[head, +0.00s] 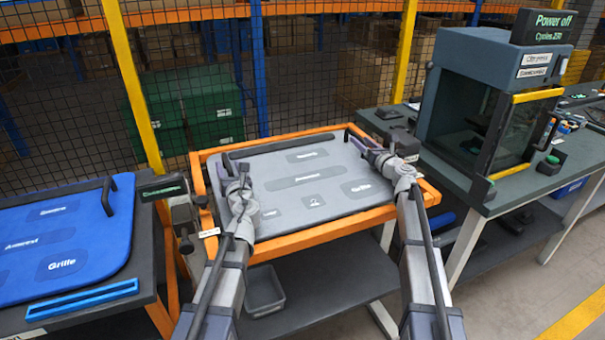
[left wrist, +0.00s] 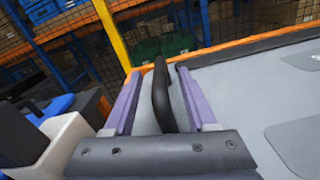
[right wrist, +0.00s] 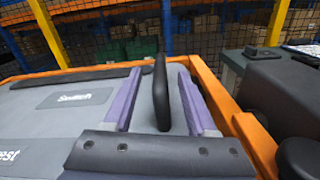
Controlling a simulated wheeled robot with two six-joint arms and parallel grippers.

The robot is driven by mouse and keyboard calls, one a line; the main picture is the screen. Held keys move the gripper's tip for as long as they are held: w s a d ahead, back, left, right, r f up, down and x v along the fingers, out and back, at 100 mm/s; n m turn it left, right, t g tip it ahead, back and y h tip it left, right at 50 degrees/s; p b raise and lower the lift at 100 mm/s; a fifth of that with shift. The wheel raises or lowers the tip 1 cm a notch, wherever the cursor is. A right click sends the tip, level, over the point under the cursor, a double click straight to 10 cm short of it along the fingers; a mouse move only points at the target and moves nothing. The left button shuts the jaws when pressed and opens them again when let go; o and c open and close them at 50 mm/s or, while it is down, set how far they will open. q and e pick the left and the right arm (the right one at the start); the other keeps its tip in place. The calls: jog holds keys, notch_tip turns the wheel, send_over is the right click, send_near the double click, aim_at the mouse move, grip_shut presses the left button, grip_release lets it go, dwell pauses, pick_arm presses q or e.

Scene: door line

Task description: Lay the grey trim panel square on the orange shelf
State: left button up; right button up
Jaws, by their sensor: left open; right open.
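The grey trim panel (head: 300,210) lies within the orange shelf (head: 285,242), its edges looking roughly parallel to the orange frame. A black handle stands at each side of the panel. My left gripper (head: 237,180) is at the left handle; in the left wrist view the black handle (left wrist: 163,95) stands between its open purple fingers. My right gripper (head: 368,148) is at the right handle; in the right wrist view that handle (right wrist: 161,95) stands between its open fingers. Gaps show on both sides of each handle. My arms hide part of the panel's front edge.
A blue panel (head: 70,235) lies on a dark table at the left. A dark machine (head: 470,105) with a yellow-edged window stands on the bench at the right. A mesh fence with yellow posts (head: 130,85) is behind. A grey bin (head: 264,293) sits below the shelf.

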pick_arm(q)
jog(key=x, duration=0.2)
jog(key=shift+w, duration=0.3)
pick_arm(e)
jog(key=x, duration=0.2)
jog(key=shift+w, duration=0.3)
pick_arm(q)
jog(key=shift+c, duration=0.3)
pick_arm(e)
jog(key=shift+c, duration=0.3)
pick_arm(q)
grip_shut()
pick_arm(e)
grip_shut()
